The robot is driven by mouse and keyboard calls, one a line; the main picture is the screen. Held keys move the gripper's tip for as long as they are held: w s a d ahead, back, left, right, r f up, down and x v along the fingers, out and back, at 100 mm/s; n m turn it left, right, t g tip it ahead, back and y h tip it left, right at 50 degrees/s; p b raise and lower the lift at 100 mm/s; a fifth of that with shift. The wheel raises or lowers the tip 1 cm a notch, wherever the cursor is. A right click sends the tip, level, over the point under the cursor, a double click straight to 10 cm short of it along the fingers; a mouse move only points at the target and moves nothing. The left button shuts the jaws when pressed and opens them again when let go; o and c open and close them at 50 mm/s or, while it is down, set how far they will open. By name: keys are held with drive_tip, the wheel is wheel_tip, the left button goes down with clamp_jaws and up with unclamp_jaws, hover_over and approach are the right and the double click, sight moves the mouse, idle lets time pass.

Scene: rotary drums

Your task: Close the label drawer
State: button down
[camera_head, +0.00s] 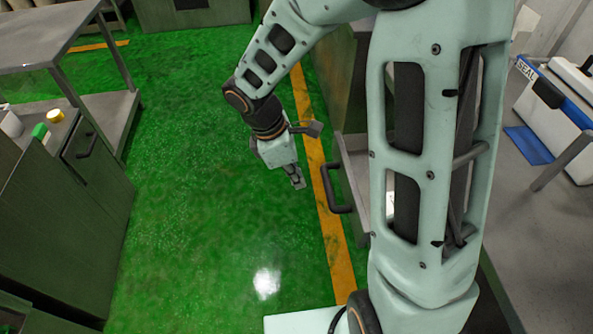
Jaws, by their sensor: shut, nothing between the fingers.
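A grey drawer (352,167) with a dark bar handle (334,188) stands pulled out from the cabinet right of centre. I take it for the label drawer, though no label on it is readable. My arm hides much of its inside and its right side. My gripper (298,183) is shut and empty. It hangs over the green floor to the left of the handle, pointing down, and appears apart from it.
A cabinet (70,205) with a shut-looking handled front stands at left, beside a grey table (45,35). A white and blue box marked SEAL (555,115) sits on the right worktop. The green floor (200,200) between the cabinets is clear.

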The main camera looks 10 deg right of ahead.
drive_tip(key=d+f, duration=0.5)
drive_tip(key=shift+d+f+b, duration=0.2)
drive_tip(key=shift+f+b, duration=0.1)
drive_tip(key=shift+b, duration=0.1)
drive_tip(key=d+p, duration=0.6)
drive_tip(key=d, duration=1.8)
drive_tip(key=shift+d, duration=0.15)
drive_tip(key=shift+d+r, duration=0.1)
